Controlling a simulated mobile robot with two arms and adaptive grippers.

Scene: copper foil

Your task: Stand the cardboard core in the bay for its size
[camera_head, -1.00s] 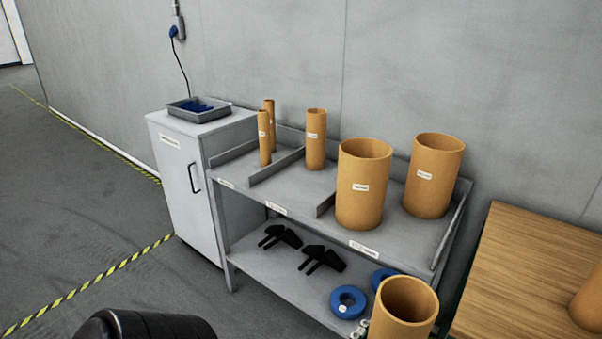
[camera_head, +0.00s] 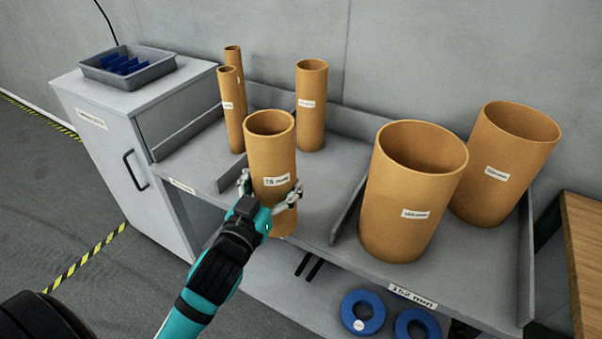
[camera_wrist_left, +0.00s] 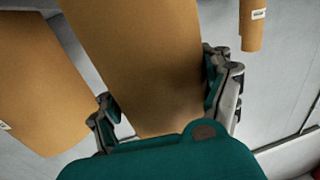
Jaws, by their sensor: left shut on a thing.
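My left gripper (camera_head: 270,187) is shut on a medium-width cardboard core (camera_head: 271,150), with a finger on each side; its label appears to read 76 mm. The core is upright at the front of the shelf's middle bay (camera_head: 325,185). I cannot tell whether its base touches the shelf, as my gripper and arm partly cover its lower part. In the left wrist view the held core (camera_wrist_left: 145,60) lies between the fingers (camera_wrist_left: 165,105). A core of similar width (camera_head: 311,105) stands at the back of that bay. My right gripper is not in view.
Two thin cores (camera_head: 231,105) stand in the left bay. Two wide cores (camera_head: 415,200) (camera_head: 500,160) stand in the right bay, marked 152 mm. Low dividers (camera_head: 350,205) separate the bays. Blue rings (camera_head: 362,312) lie below. A cabinet (camera_head: 120,170) with a tray (camera_head: 128,70) stands left.

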